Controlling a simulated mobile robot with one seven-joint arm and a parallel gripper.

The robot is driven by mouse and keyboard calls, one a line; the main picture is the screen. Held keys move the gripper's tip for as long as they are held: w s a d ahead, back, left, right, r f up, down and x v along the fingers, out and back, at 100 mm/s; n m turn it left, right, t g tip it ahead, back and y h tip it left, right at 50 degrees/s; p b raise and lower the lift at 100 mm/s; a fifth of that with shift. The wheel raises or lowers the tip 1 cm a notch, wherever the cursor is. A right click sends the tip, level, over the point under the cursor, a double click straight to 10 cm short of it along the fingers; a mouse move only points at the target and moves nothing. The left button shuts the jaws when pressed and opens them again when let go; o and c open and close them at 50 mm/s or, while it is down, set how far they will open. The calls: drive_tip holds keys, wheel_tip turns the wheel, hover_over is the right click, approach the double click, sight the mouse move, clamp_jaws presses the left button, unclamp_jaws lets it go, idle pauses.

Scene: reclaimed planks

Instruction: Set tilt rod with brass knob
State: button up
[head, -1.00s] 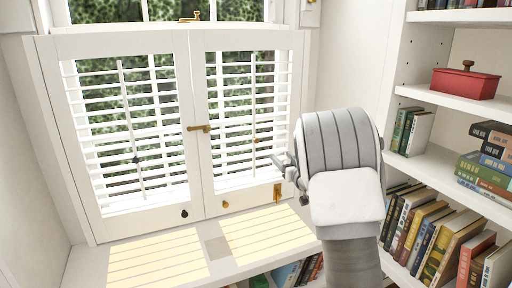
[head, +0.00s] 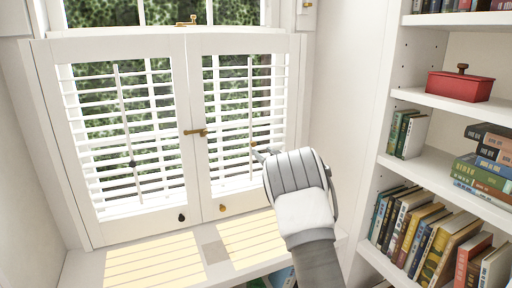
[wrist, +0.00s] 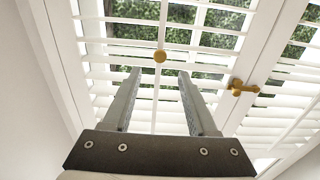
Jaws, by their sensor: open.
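The right shutter's tilt rod (head: 251,105) is thin, upright and pale, in front of white slats. Its brass knob (head: 254,144) sits partway down the rod. In the wrist view the round brass knob (wrist: 160,56) appears just beyond the fingertips, centred between them. My gripper (head: 263,153) reaches up to the right shutter, just below and right of the knob in the head view. Its two grey fingers (wrist: 160,72) are apart with nothing held between them. The slats stand partly open, with greenery visible through the gaps.
The left shutter has its own rod with a dark knob (head: 132,163). A brass latch (head: 196,132) joins the shutters at the middle. A black knob (head: 182,217) and a brass knob (head: 222,208) sit on the bottom rails. A bookshelf (head: 432,168) stands at right.

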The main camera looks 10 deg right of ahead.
sight(254, 144)
drive_tip(key=shift+w+a, duration=0.2)
drive_tip(key=shift+w, duration=0.95)
drive_tip(key=shift+w+a, duration=0.25)
drive_tip(key=shift+w, duration=0.85)
drive_tip(key=shift+w+a, duration=0.2)
drive_tip(key=shift+w, duration=0.95)
drive_tip(key=shift+c, duration=0.2)
